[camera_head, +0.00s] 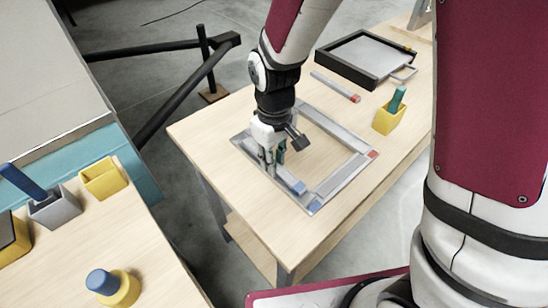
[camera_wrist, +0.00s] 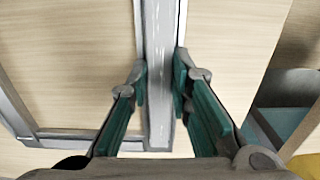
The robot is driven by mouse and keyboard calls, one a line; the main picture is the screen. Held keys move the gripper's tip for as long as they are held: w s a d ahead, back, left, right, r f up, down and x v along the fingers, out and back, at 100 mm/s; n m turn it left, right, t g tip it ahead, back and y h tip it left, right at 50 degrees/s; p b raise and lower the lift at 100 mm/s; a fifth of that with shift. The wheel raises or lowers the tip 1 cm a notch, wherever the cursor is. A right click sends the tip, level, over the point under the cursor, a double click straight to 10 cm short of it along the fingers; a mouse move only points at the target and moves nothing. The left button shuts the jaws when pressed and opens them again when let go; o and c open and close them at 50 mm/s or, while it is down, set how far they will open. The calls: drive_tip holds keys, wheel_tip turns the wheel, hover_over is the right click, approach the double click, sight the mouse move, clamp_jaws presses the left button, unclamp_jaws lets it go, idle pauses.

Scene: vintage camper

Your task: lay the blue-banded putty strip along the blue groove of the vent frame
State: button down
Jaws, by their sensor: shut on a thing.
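The vent frame (camera_head: 345,172) lies flat on the wooden table, with blue marking at its near corner (camera_head: 314,206) and red marking at its right corner. My gripper (camera_head: 271,167) points down over the frame's left-front side. It is shut on the grey putty strip, whose blue band (camera_head: 298,187) shows towards the near corner. In the wrist view the strip (camera_wrist: 160,70) runs between the green-padded fingers (camera_wrist: 160,85), lined up along the frame side beneath it. The fingers hide part of the groove. I cannot tell whether the strip touches the groove bottom.
A red-banded strip (camera_head: 334,85) lies behind the frame. A black-rimmed tray (camera_head: 345,68) and a yellow holder (camera_head: 388,121) with a green-handled item stand farther right. A second table (camera_head: 150,245) at the left holds yellow and grey containers. The table's front edge is near the frame.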

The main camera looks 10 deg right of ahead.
drive_tip(key=shift+f, duration=0.15)
drive_tip(key=c, duration=1.4)
unclamp_jaws()
drive_tip(key=shift+o, duration=0.2)
wheel_tip(320, 180, up, 11)
drive_tip(key=s+d+r+m+t+p, duration=0.1)
drive_tip(key=s+d+r+m+t, duration=0.1)
drive_tip(key=s+d+r, duration=0.4)
drive_tip(key=s+d+r+m+t+p, duration=0.2)
drive_tip(key=s+d+r+m, duration=0.2)
drive_tip(key=s, duration=0.9)
drive_tip(key=d+r, duration=0.3)
drive_tip(key=r, duration=0.1)
drive_tip(key=shift+d+r+m+p, duration=0.25)
drive_tip(key=shift+r+m+p, duration=0.05)
drive_tip(key=shift+m, duration=0.1)
